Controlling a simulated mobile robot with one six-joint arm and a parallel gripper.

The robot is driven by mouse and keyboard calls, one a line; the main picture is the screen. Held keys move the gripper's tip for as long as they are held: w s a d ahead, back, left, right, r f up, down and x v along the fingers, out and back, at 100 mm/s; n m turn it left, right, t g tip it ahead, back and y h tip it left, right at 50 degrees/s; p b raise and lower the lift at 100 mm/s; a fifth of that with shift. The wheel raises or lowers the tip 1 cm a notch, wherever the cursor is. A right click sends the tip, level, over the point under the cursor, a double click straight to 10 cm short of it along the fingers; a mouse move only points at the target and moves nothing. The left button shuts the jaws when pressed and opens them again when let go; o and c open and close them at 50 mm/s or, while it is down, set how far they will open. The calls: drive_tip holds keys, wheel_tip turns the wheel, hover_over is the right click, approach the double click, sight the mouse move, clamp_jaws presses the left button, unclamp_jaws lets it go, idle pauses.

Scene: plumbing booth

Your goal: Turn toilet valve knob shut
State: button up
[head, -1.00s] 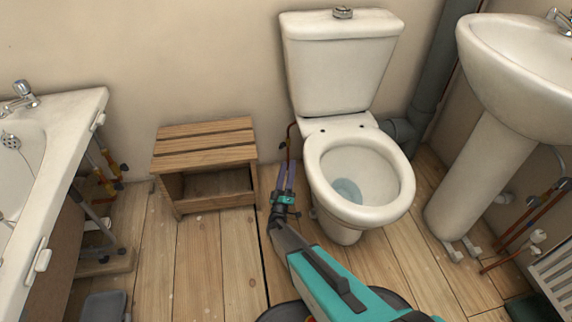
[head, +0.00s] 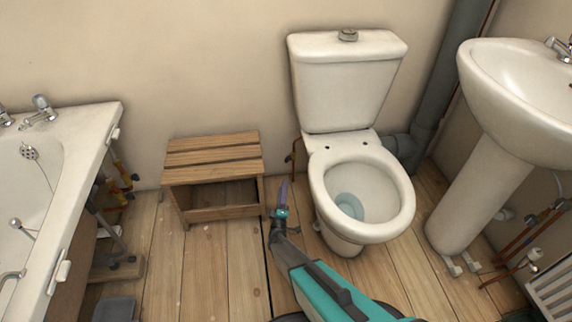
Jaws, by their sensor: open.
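The white toilet (head: 361,160) stands against the back wall with its bowl open. A thin copper supply pipe (head: 294,152) runs down the wall at the left of the toilet, between it and the wooden stool. The valve knob on that pipe is too small to make out clearly. My gripper (head: 281,190) is in the gap between stool and bowl, with its fingers pointing toward the wall and the pipe. It is open and empty, apart from the pipe.
A slatted wooden stool (head: 213,176) stands close on the left of my gripper. The bathtub (head: 62,190) is at the far left. A pedestal sink (head: 490,150) is on the right. Bare floorboards (head: 215,265) lie in front of the stool.

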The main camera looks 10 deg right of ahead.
sight(286, 161)
drive_tip(key=shift+w, duration=0.1)
drive_tip(key=b+x, duration=0.3)
drive_tip(key=x, duration=0.9)
drive_tip(key=shift+b+x, duration=0.3)
drive_tip(key=shift+x, duration=0.5)
drive_tip(key=shift+r, duration=0.15)
